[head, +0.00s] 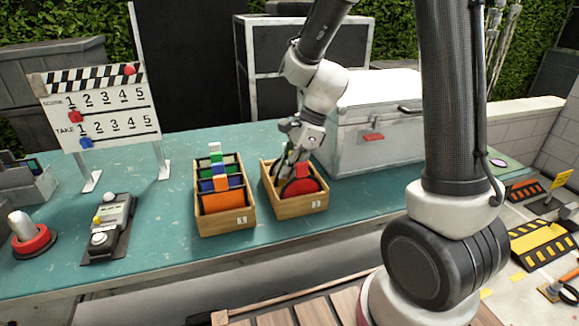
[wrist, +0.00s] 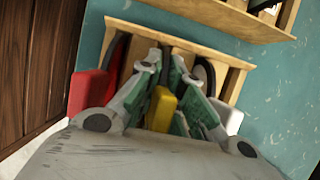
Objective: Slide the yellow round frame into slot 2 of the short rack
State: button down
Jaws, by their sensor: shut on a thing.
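The short rack (head: 300,208), a small wooden box, stands at the table's middle and shows around my fingers in the wrist view (wrist: 185,42). My gripper (head: 290,168) reaches down into it from above. In the wrist view my gripper (wrist: 162,105) is shut on the yellow tab of the yellow round frame (wrist: 160,108). The frame's disc is hidden below the fingers, so I cannot tell its depth or slot. A red round frame (head: 298,187) stands at the rack's near end. It also shows on the left in the wrist view (wrist: 90,88). A dark-rimmed round piece (wrist: 205,74) stands right of the fingers.
A longer wooden rack (head: 226,222) with several coloured frames stands close on the left. A silver case (head: 375,130) stands close behind on the right. A clapperboard (head: 100,112), a control box (head: 108,228) and a red-based button (head: 33,241) are farther left.

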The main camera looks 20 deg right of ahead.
jog(key=c, duration=1.5)
grip_release()
jog(key=v, duration=1.2)
jog(key=shift+f, duration=0.1)
